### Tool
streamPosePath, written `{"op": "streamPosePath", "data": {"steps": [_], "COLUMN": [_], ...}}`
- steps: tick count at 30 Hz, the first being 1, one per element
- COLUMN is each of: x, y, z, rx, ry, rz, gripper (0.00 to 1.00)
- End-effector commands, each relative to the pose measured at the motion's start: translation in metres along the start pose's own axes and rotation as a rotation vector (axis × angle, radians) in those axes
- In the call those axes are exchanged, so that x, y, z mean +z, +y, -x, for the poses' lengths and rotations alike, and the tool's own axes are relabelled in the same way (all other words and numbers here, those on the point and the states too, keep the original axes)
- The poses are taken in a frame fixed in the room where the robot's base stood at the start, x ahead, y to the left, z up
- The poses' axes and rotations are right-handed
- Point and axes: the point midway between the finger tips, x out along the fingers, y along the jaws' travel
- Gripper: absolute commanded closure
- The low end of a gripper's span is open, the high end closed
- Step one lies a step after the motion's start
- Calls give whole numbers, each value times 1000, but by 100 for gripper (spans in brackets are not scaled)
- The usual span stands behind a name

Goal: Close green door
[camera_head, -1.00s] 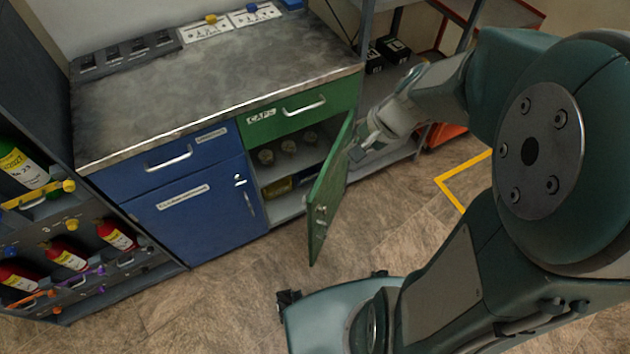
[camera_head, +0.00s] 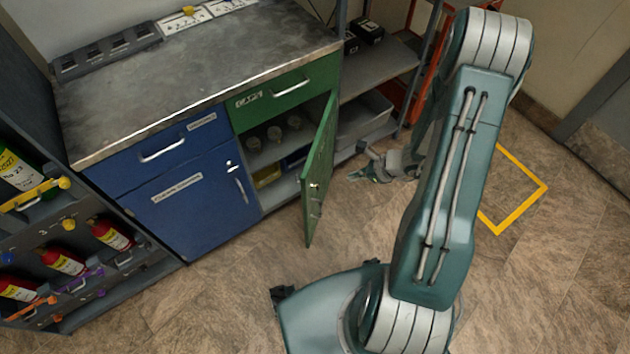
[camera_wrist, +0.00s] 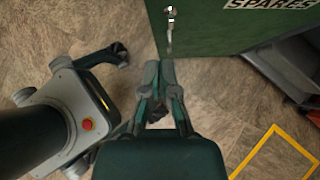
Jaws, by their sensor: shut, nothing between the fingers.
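The green door (camera_head: 319,171) stands open, swung out from the cabinet under the green drawer (camera_head: 287,95). Jars and a yellow box show on the shelves behind it. My gripper (camera_head: 356,176) is in front of the cabinet, to the right of the door, on its outer side. It is shut and empty. In the wrist view the fingers (camera_wrist: 159,72) point at the door's outer face (camera_wrist: 225,22), close to its lower edge in the picture. A metal handle (camera_wrist: 170,30) shows just beyond the fingertips. I cannot tell whether the fingers touch the door.
A blue cabinet door (camera_head: 192,208) is shut left of the opening. A rack of red bottles (camera_head: 66,262) stands at the left. A grey shelf unit (camera_head: 372,70) stands right of the cabinet. Open floor (camera_head: 240,285) lies in front, with a yellow outline (camera_head: 520,212) at right.

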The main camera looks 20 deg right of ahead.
Motion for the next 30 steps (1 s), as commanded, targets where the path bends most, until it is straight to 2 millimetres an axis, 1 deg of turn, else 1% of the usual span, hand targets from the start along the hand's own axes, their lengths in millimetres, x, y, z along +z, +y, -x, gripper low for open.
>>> {"op": "streamPosePath", "data": {"steps": [5, 17, 18, 24, 30], "x": [0, 0, 8, 25, 30], "y": [2, 2, 1, 1, 1], "z": [-26, -100, -104, -121, -125], "rx": [7, 7, 5, 3, 2], "ry": [1, 2, 1, 1, 1], "rz": [3, 6, 10, 8, 7], "gripper": [100, 100, 100, 100, 100]}}
